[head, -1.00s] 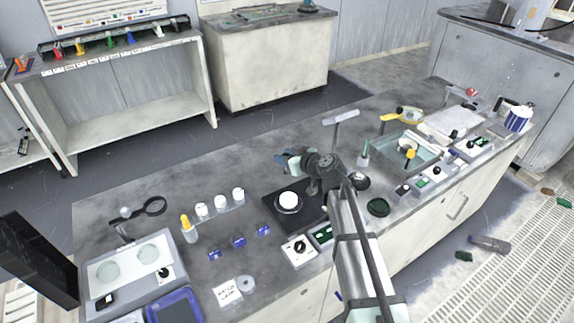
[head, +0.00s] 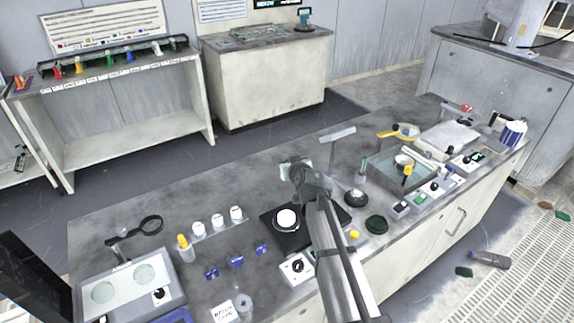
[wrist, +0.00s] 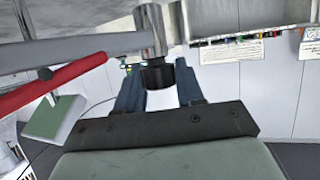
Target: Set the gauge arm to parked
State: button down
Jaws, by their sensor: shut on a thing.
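In the wrist view my gripper (wrist: 158,92) has its two blue fingers on either side of a black knob (wrist: 157,76). The knob sits at the end of a shiny metal post, which joins a grey metal bar (wrist: 75,48) running left; this looks like the gauge arm. In the head view my gripper (head: 297,170) is above the bench, behind the black platen base (head: 270,225) with its white disc (head: 286,217). A grey T-shaped bar on a post (head: 338,134) stands just right of it. The grip itself is too small to make out there.
A red bar (wrist: 70,80) and a green pad (wrist: 52,118) lie left of my fingers in the wrist view. The bench's back left is clear.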

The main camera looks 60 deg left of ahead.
jog(key=shift+w+a, duration=0.1)
jog(key=shift+w, duration=0.1)
dwell(0.4)
jog(key=c, duration=0.8)
grip_release()
jog(key=shift+s, duration=0.1)
jog(key=v, duration=1.3)
jog(key=shift+s+d+r, duration=0.1)
jog(key=shift+d+r, duration=0.1)
jog(key=shift+d, duration=0.1)
